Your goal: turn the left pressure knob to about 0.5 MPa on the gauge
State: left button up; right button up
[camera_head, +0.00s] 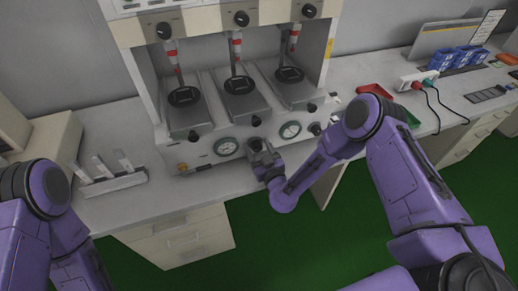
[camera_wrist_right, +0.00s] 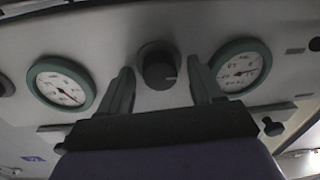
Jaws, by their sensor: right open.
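The test machine's front panel has a left gauge (camera_head: 226,147) and a right gauge (camera_head: 290,130), both with white dials. A dark round pressure knob (camera_wrist_right: 158,65) sits between them in the wrist view, with a pale mark on its right side. My right gripper (camera_head: 262,152) is at the panel, open, and largely covers this knob in the head view. In the wrist view its fingers (camera_wrist_right: 161,88) stand on either side of the knob; contact is not clear. The left gauge (camera_wrist_right: 62,83) has its needle toward the lower right; its numbers are too small to read. My left gripper is out of view.
Another knob (camera_head: 315,128) is right of the right gauge. Above the panel are three stations with round black plates. A rack (camera_head: 112,183) stands on the bench at left. A red tray (camera_head: 374,92) and cabled device (camera_head: 418,80) are at right.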

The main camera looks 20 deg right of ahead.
jog(key=c, duration=1.1)
jog(key=shift+o, duration=0.2)
jog(key=shift+f+m+b, duration=0.2)
jog(key=shift+m+b, duration=0.8)
jog(key=shift+m, duration=0.1)
jog(key=m+b, duration=0.2)
jog(key=shift+m, duration=0.3)
jog(key=m+b, duration=0.4)
jog(key=m, duration=0.2)
jog(key=shift+d+f+m+t, duration=0.1)
jog(key=shift+f+m+t, duration=0.05)
jog(key=shift+m+t, duration=0.15)
jog(key=m+h+b, duration=0.1)
jog(key=m+b, duration=0.3)
jog(key=m, duration=0.2)
jog(key=shift+f+m, duration=0.1)
jog(key=shift+m, duration=0.3)
jog(key=m+b, duration=0.3)
jog(key=m, duration=0.2)
jog(key=shift+s, duration=0.1)
